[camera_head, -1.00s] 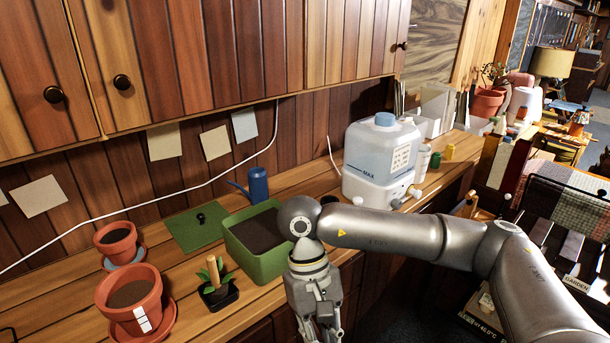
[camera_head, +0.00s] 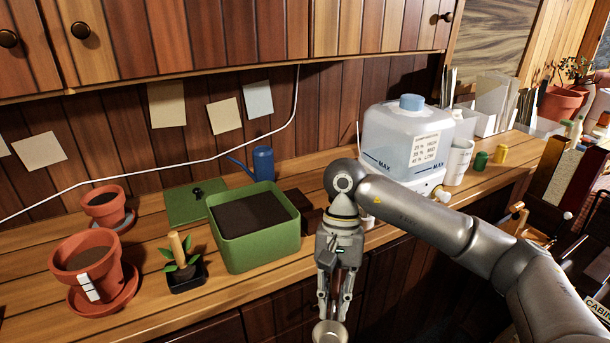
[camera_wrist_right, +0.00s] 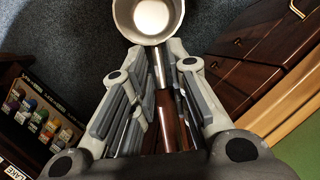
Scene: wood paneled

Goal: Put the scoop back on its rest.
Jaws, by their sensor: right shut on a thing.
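My right gripper (camera_head: 335,305) hangs in front of the counter edge, pointing down. It is shut on the handle of a metal scoop (camera_head: 330,333), whose round bowl shows at the bottom edge of the head view. In the right wrist view the scoop's bowl (camera_wrist_right: 150,18) is beyond the fingertips (camera_wrist_right: 160,70) and its brown handle lies between the fingers. A dark brown wooden block (camera_head: 305,207) stands on the counter right of the green soil bin, partly hidden by my arm; I cannot tell whether it is the scoop's rest. My left gripper is not in view.
A green bin of soil (camera_head: 260,250) stands left of my right gripper. A potted seedling (camera_head: 186,275), terracotta pots (camera_head: 88,268), a blue watering can (camera_head: 262,165) and a water tank (camera_head: 408,140) are on the counter. Drawers (camera_wrist_right: 245,60) lie below its edge.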

